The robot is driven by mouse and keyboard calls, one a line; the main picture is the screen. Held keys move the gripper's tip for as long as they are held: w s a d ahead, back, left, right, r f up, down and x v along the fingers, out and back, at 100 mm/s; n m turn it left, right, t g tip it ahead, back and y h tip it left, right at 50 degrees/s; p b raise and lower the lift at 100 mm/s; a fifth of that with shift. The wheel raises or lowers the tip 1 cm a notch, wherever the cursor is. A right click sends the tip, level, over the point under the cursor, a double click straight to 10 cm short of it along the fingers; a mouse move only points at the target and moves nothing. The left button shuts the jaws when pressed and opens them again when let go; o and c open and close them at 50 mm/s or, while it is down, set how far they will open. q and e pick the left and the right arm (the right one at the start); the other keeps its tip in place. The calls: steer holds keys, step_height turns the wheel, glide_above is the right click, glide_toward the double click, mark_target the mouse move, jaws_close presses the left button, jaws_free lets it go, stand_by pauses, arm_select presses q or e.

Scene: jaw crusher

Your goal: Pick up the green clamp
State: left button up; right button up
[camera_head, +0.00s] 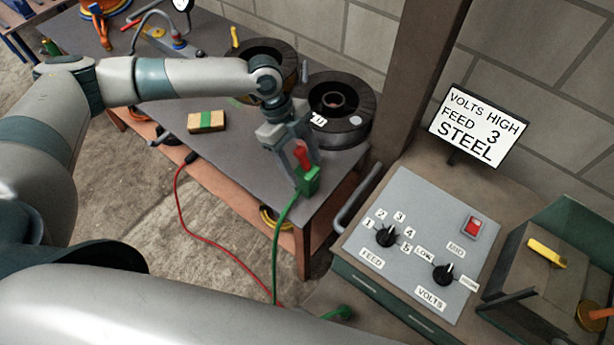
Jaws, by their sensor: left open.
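The green clamp (309,184) is at the front right corner of the workbench, with a red part standing up from it and a green cable (278,240) hanging down from it. My left gripper (304,168) points down right at the clamp. Its fingers are apart, on either side of the red part, and their tips are close to the green body. I cannot tell whether they touch it. The fingers hide some of the clamp. My right gripper is out of view.
Two dark spools, the nearer one (352,132), stand behind my left gripper on the workbench (238,163). A wooden block with a green band (207,121) lies left of it. A red cable (179,211) hangs off the front edge. A control panel (428,240) stands at right.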

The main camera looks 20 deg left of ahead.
mark_target(307, 174)
arm_select(q)
steer(key=p+x, duration=0.1)
steer(key=x, duration=0.2)
steer(key=shift+d+f, duration=0.1)
steer(key=shift+f, duration=0.35)
steer(key=c, duration=1.5)
steer(key=shift+c, duration=0.2)
steer(key=shift+r, duration=0.1)
